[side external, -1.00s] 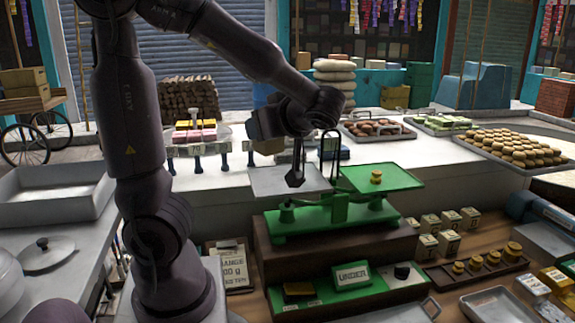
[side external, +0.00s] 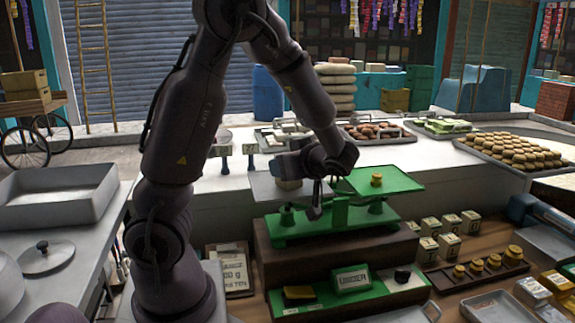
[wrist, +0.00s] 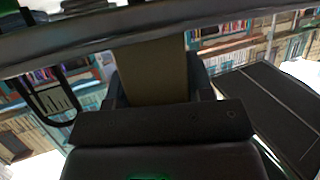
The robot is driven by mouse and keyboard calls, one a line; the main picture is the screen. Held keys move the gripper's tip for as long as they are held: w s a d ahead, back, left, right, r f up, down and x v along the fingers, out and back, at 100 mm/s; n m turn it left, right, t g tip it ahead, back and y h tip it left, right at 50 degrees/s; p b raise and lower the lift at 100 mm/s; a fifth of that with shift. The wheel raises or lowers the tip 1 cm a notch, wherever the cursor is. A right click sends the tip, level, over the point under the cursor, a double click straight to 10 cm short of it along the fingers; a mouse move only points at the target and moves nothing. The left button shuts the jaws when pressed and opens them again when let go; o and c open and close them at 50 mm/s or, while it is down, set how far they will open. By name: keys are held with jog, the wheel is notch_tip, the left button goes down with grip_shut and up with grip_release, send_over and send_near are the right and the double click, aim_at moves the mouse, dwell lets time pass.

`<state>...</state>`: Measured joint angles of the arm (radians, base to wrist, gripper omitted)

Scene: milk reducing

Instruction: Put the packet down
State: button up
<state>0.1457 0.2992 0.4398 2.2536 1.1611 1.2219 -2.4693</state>
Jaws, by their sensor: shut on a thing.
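My gripper (side external: 289,176) is at the grey left pan (side external: 262,188) of the green balance scale (side external: 335,212), and my wrist partly covers that pan. It is shut on a small tan-brown packet (side external: 290,184), which shows just under the jaws over the pan. In the wrist view the packet (wrist: 155,72) stands between the dark fingers (wrist: 157,88), and its far end meets the dark band of the pan (wrist: 60,42). I cannot tell if it bears on the pan. Brass weights (side external: 376,179) sit on the green right pan (side external: 395,183).
An "UNDER" sign (side external: 352,279) stands below the scale. Several small boxes (side external: 450,243) and a rack of brass weights (side external: 476,268) are at right. Trays of sweets (side external: 512,150) line the counter behind.

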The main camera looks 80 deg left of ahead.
jog(key=o, duration=1)
jog(key=shift+f, duration=0.15)
jog(key=r+v, duration=0.1)
jog(key=v, duration=1.2)
jog(key=s+d+m+t+h, duration=0.2)
jog(key=d+m+t+h, duration=0.1)
jog(key=m, duration=0.3)
jog(key=s+d+m+t+h, duration=0.3)
jog(key=m+h, duration=0.2)
jog(key=m, duration=0.2)
jog(key=s+d+r+m+t+h, duration=0.1)
jog(key=s+d+m+t+h, duration=0.2)
jog(key=m, duration=0.4)
jog(key=shift+d+t+h, duration=0.4)
jog(key=shift+d, duration=0.15)
jog(key=shift+o, duration=0.5)
jog(key=m, duration=0.1)
jog(key=d+m+t, duration=0.1)
jog(key=shift+s+r+m+h, duration=0.1)
jog(key=shift+r+m+h, duration=0.2)
jog(key=shift+r, duration=0.05)
